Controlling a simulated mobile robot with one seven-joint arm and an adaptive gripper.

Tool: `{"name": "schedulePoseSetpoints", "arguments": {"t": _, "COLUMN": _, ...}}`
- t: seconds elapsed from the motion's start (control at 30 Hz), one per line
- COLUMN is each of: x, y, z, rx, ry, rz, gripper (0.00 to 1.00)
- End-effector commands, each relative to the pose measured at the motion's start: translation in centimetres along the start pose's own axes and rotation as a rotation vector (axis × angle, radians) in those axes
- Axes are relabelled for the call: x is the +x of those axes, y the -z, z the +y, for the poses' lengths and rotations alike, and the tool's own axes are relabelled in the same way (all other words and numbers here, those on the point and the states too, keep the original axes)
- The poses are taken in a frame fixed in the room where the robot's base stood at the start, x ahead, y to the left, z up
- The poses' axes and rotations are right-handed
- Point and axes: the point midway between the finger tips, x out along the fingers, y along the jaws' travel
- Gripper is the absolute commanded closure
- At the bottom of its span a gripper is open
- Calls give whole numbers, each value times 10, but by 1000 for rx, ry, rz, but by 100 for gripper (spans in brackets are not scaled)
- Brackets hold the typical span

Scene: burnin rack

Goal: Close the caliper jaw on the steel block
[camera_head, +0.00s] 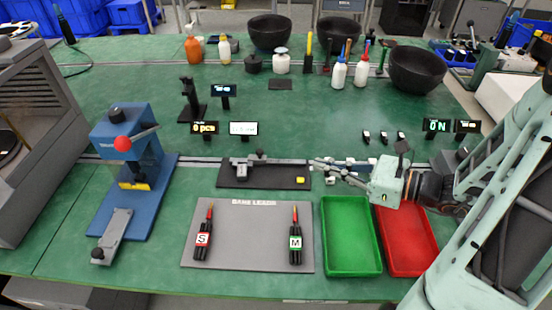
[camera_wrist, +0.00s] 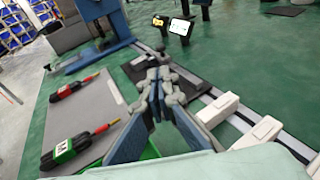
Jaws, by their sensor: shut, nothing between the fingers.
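A grey caliper (camera_head: 262,160) lies across the back part of a black mat (camera_head: 236,181). Its jaw end (camera_head: 240,163) is at the left and its beam runs right. The steel block is too small to make out for certain at the jaws. My gripper (camera_head: 317,167) is shut and empty, just right of the mat and close to the beam's right end. In the wrist view my shut fingers (camera_wrist: 158,84) stand in front of the mat (camera_wrist: 185,80) and hide much of the caliper. I cannot tell whether they touch the beam.
A grey board (camera_head: 247,235) with two probes, a green tray (camera_head: 350,238) and a red tray (camera_head: 408,245) lie in front. A blue press (camera_head: 128,150) stands left. Small displays (camera_head: 204,128) stand behind the mat.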

Motion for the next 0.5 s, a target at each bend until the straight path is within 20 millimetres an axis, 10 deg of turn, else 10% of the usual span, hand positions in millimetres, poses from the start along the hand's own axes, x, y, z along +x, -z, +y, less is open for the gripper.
{"name": "schedulePoseSetpoints", "arguments": {"t": 0.5, "x": 84, "y": 2, "z": 0, "rx": 4, "ry": 1, "rz": -4, "gripper": 100}}
